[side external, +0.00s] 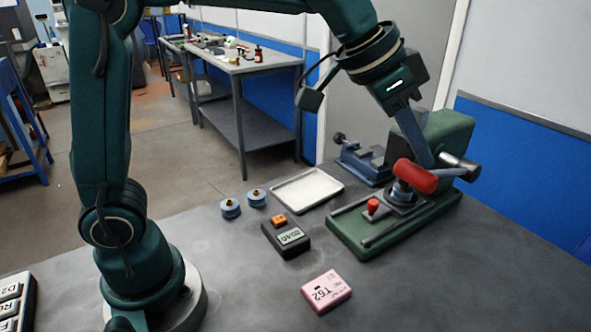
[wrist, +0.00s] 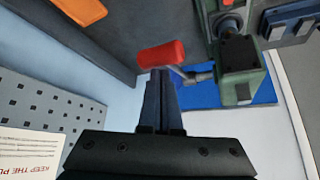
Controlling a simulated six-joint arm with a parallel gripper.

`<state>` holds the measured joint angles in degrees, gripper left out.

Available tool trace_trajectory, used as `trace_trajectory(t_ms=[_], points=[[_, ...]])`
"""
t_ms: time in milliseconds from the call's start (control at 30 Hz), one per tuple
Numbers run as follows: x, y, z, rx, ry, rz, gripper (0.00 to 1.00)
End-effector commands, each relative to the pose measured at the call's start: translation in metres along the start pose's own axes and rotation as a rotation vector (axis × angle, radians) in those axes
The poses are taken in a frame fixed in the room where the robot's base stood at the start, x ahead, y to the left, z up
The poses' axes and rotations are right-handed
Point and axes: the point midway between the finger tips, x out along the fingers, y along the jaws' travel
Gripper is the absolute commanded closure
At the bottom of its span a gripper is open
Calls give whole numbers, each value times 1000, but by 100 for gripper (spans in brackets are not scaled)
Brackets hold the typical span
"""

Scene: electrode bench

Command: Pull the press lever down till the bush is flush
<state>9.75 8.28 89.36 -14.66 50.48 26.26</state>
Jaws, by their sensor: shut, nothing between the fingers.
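The green arbor press (side external: 445,135) stands at the right of the bench. Its lever has a red handle (side external: 415,177), which lies roughly level in front of the press; it also shows in the wrist view (wrist: 162,55), with a silver rod running to the press (wrist: 240,70). My gripper (side external: 428,163) is shut and empty, pointing down with its tips right at the red handle. In the wrist view its fingertips (wrist: 161,76) overlap the handle's lower edge; I cannot tell whether they touch. A blue-grey fixture (side external: 405,199) sits under the ram; the bush's height there is too small to tell.
A white tray (side external: 307,187), two blue round parts (side external: 231,209), a black display box (side external: 286,240) and a pink box (side external: 326,291) lie to the left. The front right of the bench is clear.

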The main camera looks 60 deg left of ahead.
Motion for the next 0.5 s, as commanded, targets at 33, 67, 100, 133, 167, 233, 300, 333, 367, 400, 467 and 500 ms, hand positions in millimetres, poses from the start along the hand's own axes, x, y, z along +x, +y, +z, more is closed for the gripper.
trace_trajectory(t_ms=[33,67,100,133,167,233,300,333,367,400,467,500], points=[[0,0,0,0,-1,0,100],[0,0,0,0,-1,0,100],[0,0,0,0,-2,0,100],[1,0,1,0,-4,0,100],[1,0,1,1,-6,0,100],[2,0,2,1,-14,1,100],[4,1,4,2,-24,1,100],[5,1,4,2,-28,1,100],[6,1,5,2,-33,0,100],[7,1,6,2,-39,0,100],[8,1,8,1,-49,1,100],[10,1,9,1,-56,1,100]])
